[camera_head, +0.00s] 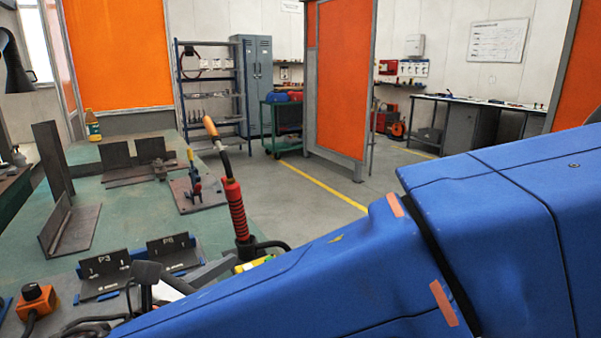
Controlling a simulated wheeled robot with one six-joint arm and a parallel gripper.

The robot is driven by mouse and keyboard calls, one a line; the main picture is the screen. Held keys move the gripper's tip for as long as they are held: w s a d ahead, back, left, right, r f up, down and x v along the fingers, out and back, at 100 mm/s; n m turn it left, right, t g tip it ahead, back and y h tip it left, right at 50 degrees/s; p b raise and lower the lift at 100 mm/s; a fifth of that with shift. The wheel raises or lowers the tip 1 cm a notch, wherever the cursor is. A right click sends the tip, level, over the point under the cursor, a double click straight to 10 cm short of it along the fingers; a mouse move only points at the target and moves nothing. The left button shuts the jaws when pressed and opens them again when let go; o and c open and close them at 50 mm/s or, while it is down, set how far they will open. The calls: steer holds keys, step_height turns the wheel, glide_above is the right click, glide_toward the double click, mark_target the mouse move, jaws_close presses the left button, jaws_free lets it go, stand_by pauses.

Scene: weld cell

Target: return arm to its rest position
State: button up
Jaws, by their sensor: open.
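My blue arm (500,230) fills the lower right of the head view and reaches down to the bottom edge at the left. It passes in front of the near part of the green table (130,227). I cannot make out my gripper; the end of the arm is out of the frame or hidden. Dark and pale grey parts (147,274) show just above the arm's lower left edge, and I cannot tell what they are.
On the table are plates marked P3 (104,268) and P8 (172,250), angle pieces (70,225), a red-handled torch (235,210), a clamp (194,175), a bottle (92,125) and an orange button box (38,302). Behind stands an orange screen (340,80); grey floor (290,205) lies open.

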steer(key=w+d+f+m+g, duration=0.3)
steer(key=d+m+g, duration=0.15)
steer(key=d, duration=0.65)
steer(key=w+d+f+m+g, duration=0.3)
steer(key=d+m, duration=0.2)
steer(key=d, duration=0.7)
steer(key=s+d+f+m+g+y, duration=0.1)
steer(key=s+d+f+m+y, duration=0.2)
steer(key=d+m, duration=0.5)
steer(key=s+d+f+m+g+y, duration=0.1)
steer(key=s+d+f+m+y, duration=0.2)
steer(key=m, duration=0.9)
steer(key=s+d+f, duration=0.2)
steer(key=s+d, duration=0.2)
steer(key=d, duration=0.1)
steer(key=shift+s+d+y, duration=0.15)
steer(key=shift+s+y, duration=0.15)
steer(key=shift+s, duration=0.1)
